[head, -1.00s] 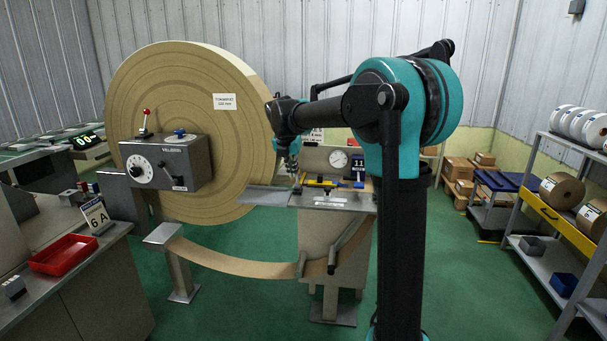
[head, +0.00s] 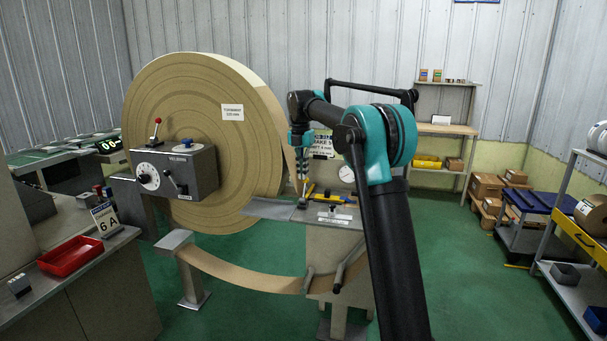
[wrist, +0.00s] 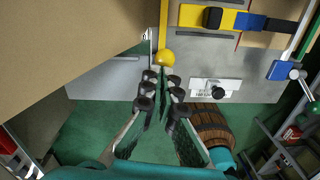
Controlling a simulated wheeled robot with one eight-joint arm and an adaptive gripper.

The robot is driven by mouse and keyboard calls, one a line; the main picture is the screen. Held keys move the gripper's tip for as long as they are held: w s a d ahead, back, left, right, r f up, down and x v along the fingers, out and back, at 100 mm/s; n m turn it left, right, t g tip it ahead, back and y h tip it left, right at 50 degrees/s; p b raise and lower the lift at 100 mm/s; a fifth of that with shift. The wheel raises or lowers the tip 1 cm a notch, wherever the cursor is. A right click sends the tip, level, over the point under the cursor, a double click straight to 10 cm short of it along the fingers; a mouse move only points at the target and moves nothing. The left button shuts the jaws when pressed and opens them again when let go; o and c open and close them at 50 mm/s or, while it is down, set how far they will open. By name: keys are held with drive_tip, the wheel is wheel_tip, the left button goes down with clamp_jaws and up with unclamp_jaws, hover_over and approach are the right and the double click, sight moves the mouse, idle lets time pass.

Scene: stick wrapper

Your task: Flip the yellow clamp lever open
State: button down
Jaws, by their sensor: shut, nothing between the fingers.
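The yellow clamp lever is a thin yellow rod with a round yellow ball (wrist: 166,58) at its near end in the wrist view. In the head view it is small and slanted (head: 310,189), on the grey bench plate. My gripper (wrist: 161,82) is shut and empty, its fingertips just below the ball in the wrist picture. I cannot tell whether they touch it. In the head view my gripper (head: 302,192) points down beside the lever.
The bench plate (wrist: 115,78) ends near the lever, with green floor below. A blue block with a green knob (wrist: 290,72) stands right. The large brown roll (head: 205,95) rises behind left. A round gauge (head: 347,173) stands behind the bench.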

drive_tip(key=shift+w+d+f, duration=0.1)
drive_tip(key=shift+w, duration=0.25)
idle(0.3)
